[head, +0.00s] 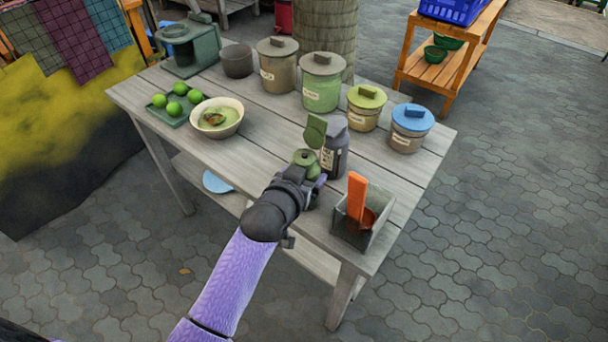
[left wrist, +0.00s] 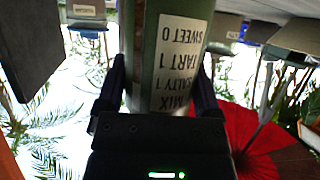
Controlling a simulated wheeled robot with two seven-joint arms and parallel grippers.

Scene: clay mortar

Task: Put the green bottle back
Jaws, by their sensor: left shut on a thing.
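The green bottle (head: 305,160) is at the front edge of the table (head: 262,165), partly hidden by my left gripper (head: 312,187). In the left wrist view, the gripper (left wrist: 160,88) is shut around the green bottle (left wrist: 143,50), one finger on each side. Its white label appears upside down and reads "MIX", "SALTY 1", "TART 1", "SWEET 0". A dark grey bottle (head: 335,158) with a label stands just behind and right of it. A green flat piece (head: 316,131) shows above the green bottle; whether it belongs to it I cannot tell. Whether the bottle's base touches the table is hidden. My right gripper is out of view.
A grey box (head: 350,230) with an orange-handled tool (head: 357,200) stands close right of the gripper. Several lidded jars (head: 321,90) line the back. A bowl (head: 217,118) and a green tray of limes (head: 172,118) stand left. Bare planks lie between bowl and bottles.

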